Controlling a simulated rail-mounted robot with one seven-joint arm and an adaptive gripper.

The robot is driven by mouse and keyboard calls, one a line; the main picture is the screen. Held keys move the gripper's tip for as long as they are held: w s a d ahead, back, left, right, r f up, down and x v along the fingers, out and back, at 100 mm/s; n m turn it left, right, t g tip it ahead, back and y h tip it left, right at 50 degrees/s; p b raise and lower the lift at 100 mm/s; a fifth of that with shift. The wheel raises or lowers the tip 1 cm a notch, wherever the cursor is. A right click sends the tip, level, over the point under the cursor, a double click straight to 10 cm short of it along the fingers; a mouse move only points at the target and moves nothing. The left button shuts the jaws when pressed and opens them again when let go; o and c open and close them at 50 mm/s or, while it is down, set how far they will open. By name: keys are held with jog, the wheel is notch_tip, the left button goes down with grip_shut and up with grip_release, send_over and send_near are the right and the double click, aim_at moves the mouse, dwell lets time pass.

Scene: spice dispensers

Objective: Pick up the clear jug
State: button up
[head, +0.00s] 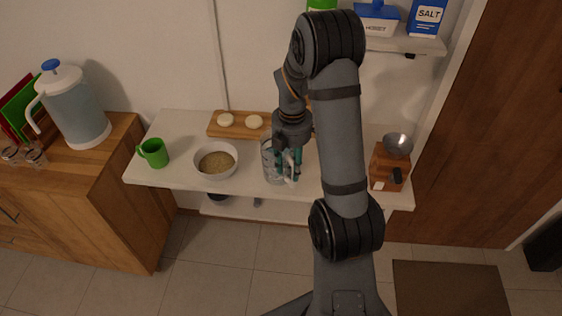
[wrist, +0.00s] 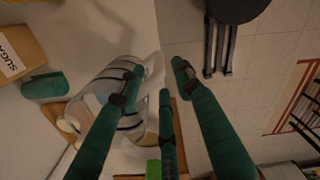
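The clear jug (head: 267,160) stands upright on the white counter, partly hidden behind my gripper. In the wrist view the clear jug (wrist: 95,88) shows its see-through body with dark bands, and its pale handle side faces my fingers. My gripper (head: 289,162) is at the jug's right side in the head view. In the wrist view my gripper (wrist: 158,82) has its teal fingers spread, one overlapping the jug and another beyond the handle side. The handle side lies between the fingers. I cannot tell whether any finger touches it.
A bowl of grain (head: 216,161) and a green mug (head: 153,152) stand left of the jug. A wooden board (head: 240,135) with two pale round pieces lies behind. A wooden grinder (head: 388,168) stands at the right. A large pitcher (head: 75,105) is on the left cabinet.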

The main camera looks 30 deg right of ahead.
aim_at(294, 188)
jog(key=f, duration=0.2)
jog(key=f+p, duration=0.1)
jog(key=f, duration=0.1)
jog(key=d+f, duration=0.1)
jog(key=f, duration=0.1)
jog(key=shift+s, duration=0.4)
jog(key=shift+f, duration=0.45)
jog(key=shift+c, duration=0.4)
jog(key=c, duration=0.7)
jog(key=shift+w, duration=0.15)
grip_shut()
